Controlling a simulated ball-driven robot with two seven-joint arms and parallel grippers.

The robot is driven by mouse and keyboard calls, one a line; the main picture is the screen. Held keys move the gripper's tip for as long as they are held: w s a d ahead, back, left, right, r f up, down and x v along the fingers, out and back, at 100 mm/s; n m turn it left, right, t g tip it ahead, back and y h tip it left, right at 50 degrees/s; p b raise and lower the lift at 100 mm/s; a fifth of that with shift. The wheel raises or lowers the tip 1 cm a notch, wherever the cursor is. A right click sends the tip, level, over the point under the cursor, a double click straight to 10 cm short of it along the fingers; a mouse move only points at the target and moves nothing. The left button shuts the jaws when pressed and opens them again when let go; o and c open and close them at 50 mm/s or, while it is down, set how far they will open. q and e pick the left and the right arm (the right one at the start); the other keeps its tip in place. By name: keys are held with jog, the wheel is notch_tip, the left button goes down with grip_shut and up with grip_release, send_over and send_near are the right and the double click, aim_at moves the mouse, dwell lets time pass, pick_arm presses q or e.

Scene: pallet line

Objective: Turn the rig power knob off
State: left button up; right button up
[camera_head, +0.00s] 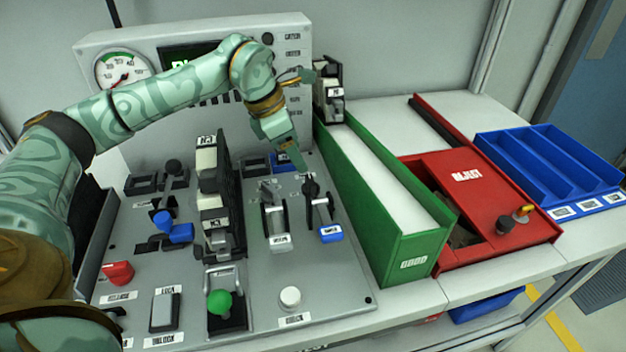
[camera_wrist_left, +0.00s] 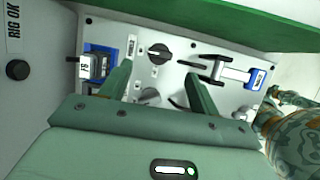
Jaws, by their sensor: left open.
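My left gripper (camera_head: 296,158) reaches down over the back right of the grey control panel (camera_head: 345,285), its jaws open and empty. In the left wrist view the two fingers of this gripper (camera_wrist_left: 160,85) stand apart above the panel. A dark round knob (camera_wrist_left: 159,54) with a pale pointer line lies just beyond the fingertips. A second, greyer knob (camera_wrist_left: 150,97) lies between the fingers, partly hidden by the gripper body. I cannot read which one is the rig power knob. My right gripper is not in view.
A lever with a blue tag (camera_head: 330,233) and another lever (camera_head: 278,240) stand close in front of the gripper. A tall black-and-white stack (camera_head: 207,185) is to the left. The green bin (camera_head: 408,252) borders the panel on the right, with the red reject box (camera_head: 530,232) beyond.

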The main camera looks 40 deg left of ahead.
aim_at(312, 179)
pick_arm(q)
jog(key=b+x, duration=0.2)
jog(key=x, duration=0.6)
jog(key=shift+d+f, duration=0.15)
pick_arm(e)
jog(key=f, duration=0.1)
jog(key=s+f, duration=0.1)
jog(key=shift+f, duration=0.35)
pick_arm(q)
jog(key=c, duration=1)
